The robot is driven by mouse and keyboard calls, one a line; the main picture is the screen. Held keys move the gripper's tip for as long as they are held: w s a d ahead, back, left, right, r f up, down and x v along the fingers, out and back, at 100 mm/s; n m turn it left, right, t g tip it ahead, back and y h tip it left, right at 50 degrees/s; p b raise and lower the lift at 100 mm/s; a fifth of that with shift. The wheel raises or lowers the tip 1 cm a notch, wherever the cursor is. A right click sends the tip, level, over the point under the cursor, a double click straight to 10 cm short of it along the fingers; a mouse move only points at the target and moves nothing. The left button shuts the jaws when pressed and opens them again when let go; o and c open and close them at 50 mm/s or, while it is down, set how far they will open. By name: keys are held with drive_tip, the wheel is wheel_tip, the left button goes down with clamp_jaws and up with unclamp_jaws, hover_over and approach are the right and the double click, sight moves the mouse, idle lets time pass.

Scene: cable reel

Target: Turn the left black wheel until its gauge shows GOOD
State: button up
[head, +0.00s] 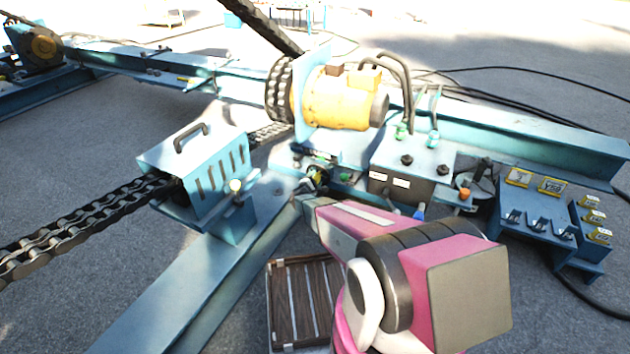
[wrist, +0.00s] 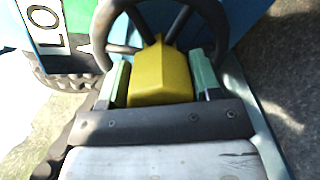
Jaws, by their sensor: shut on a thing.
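The black wheel (wrist: 176,22) shows at the top of the wrist view, with its rim and spokes partly cut off. A yellow block (wrist: 160,75) sits at the wheel's lower middle. My gripper (wrist: 162,80) has its two green-grey fingers on either side of this block and is shut on it. The gauge (wrist: 50,18) at the upper left has a white part reading "LO" and a green part beside it; the rest is cut off and I see no pointer. In the head view my gripper (head: 308,196) reaches the low blue frame, and my arm hides part of the wheel area.
A yellow motor (head: 335,100) stands behind my gripper. A blue chain guard (head: 205,165) is to the left, and a control box (head: 410,170) to the right. A slatted crate (head: 305,300) lies on the open ground in front.

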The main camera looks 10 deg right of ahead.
drive_tip(key=m, duration=0.4)
drive_tip(key=shift+m, duration=0.4)
idle(0.4)
drive_tip(key=o, duration=1.2)
drive_tip(key=shift+o, duration=0.2)
drive_tip(key=shift+s, duration=0.1)
drive_tip(key=v, duration=1)
drive_tip(key=shift+s+a, duration=0.25)
drive_tip(key=shift+s, duration=0.05)
